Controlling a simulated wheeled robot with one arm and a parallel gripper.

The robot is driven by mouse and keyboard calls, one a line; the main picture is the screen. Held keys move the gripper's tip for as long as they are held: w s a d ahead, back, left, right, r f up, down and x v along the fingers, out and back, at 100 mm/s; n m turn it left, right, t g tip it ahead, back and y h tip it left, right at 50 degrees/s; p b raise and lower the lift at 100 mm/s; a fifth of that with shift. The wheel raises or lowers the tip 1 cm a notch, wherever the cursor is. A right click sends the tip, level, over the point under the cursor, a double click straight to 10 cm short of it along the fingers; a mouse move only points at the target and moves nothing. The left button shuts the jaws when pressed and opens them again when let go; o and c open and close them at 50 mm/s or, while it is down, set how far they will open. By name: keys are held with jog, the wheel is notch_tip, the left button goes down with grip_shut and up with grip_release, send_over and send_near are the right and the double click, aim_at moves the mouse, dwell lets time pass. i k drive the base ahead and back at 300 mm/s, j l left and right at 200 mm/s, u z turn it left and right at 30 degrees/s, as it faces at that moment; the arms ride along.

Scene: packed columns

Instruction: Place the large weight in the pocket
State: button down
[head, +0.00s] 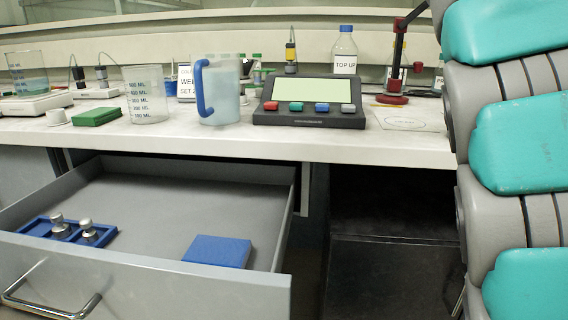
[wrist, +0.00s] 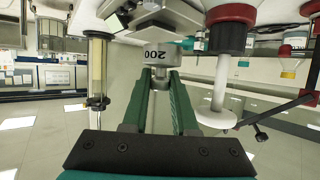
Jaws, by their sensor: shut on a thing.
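A metal weight marked 200 (wrist: 162,56) is in the wrist view, just beyond my gripper's fingertips. My gripper (wrist: 160,84) has two green fingers shut on the narrow knob of this weight. The gripper is outside the head view, so the weight's place there does not show. In the head view, a blue tray with pockets (head: 72,236) lies at the left inside the open drawer. Two small knobbed metal weights, one at the back (head: 57,222) and one nearer the middle (head: 89,231), stand in it. The drawer front partly hides the tray.
The grey drawer (head: 150,262) is pulled out, with a blue block (head: 218,251) at its right. On the bench above stand a blue-handled jug (head: 222,95), a beaker (head: 146,95), a console (head: 311,101) and a bottle (head: 344,48). My arm fills the right edge.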

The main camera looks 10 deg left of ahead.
aim_at(40, 230)
jog(key=k+j, duration=0.15)
jog(key=j, duration=0.4)
jog(key=k+j+z, duration=0.1)
jog(key=j, duration=0.45)
jog(key=k+j, duration=0.15)
jog(key=j, duration=0.4)
jog(key=k+j+z, duration=0.15)
jog(key=j, duration=0.4)
jog(key=k+j, duration=0.15)
jog(key=j, duration=0.35)
jog(key=k+j+z, duration=0.1)
jog(key=j, duration=0.45)
jog(key=k+j, duration=0.3)
jog(key=j, duration=0.2)
jog(key=k+j+z, duration=0.1)
jog(key=j, duration=0.4)
jog(key=k, duration=0.05)
